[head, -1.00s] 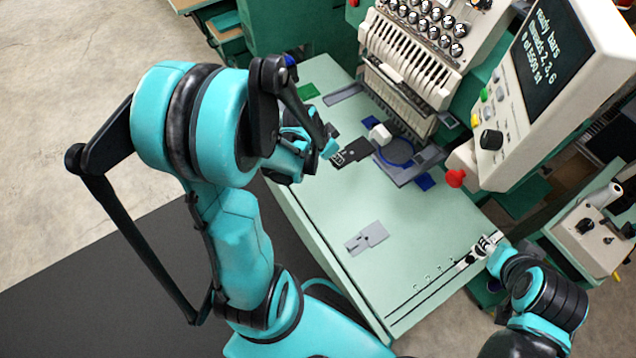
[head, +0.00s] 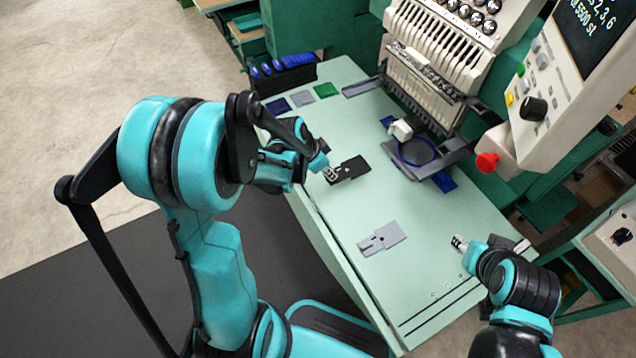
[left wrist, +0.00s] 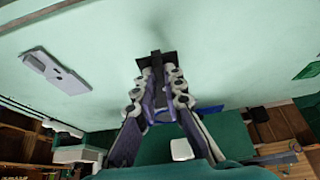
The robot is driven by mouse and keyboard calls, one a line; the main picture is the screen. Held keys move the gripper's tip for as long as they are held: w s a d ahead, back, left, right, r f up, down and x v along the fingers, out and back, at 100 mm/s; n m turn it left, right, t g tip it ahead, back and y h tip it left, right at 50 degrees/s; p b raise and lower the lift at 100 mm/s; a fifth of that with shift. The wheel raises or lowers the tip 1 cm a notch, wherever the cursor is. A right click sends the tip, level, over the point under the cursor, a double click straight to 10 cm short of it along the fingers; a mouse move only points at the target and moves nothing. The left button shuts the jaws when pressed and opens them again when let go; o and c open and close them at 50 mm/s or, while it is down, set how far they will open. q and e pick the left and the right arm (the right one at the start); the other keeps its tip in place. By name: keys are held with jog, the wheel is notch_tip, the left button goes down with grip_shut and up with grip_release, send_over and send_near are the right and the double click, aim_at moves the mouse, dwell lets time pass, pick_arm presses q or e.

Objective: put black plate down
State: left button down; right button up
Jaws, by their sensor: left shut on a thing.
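The black plate (head: 352,167) is a small flat dark piece with a hole near the grip. My left gripper (head: 330,174) is shut on its near left end. The plate is low over the pale green table, left of the blue hoop; I cannot tell whether it touches. In the left wrist view the black plate (left wrist: 156,57) extends beyond the fingertips of my left gripper (left wrist: 160,76). My right gripper (head: 459,242) is empty above the right part of the table; its fingers are too small to judge.
A grey plate (head: 382,238) lies on the pale green table (head: 340,215) nearer me. Blue, grey and green (head: 326,90) patches lie at the far left by a black rack (head: 285,78). The blue hoop (head: 414,152) and embroidery machine (head: 432,75) stand beyond. Table between the plates is clear.

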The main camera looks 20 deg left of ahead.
pick_arm(q)
jog(key=a, duration=0.1)
jog(key=a+f, duration=0.1)
jog(key=a+f+b, duration=0.1)
jog(key=shift+w+a+f, duration=0.1)
jog(key=shift+w+a, duration=0.15)
jog(key=shift+w, duration=0.05)
jog(key=shift+a+f, duration=0.25)
jog(key=shift+a, duration=0.2)
jog(key=shift+s+d+f+b, duration=0.1)
jog(key=shift+f+b, duration=0.45)
jog(key=shift+f, duration=0.4)
jog(key=shift+s+d+f+b, duration=0.1)
jog(key=shift+f+b, duration=0.4)
jog(key=shift+f, duration=0.4)
jog(key=shift+f, duration=0.25)
jog(key=c, duration=1.6)
grip_release()
jog(key=shift+a, duration=0.1)
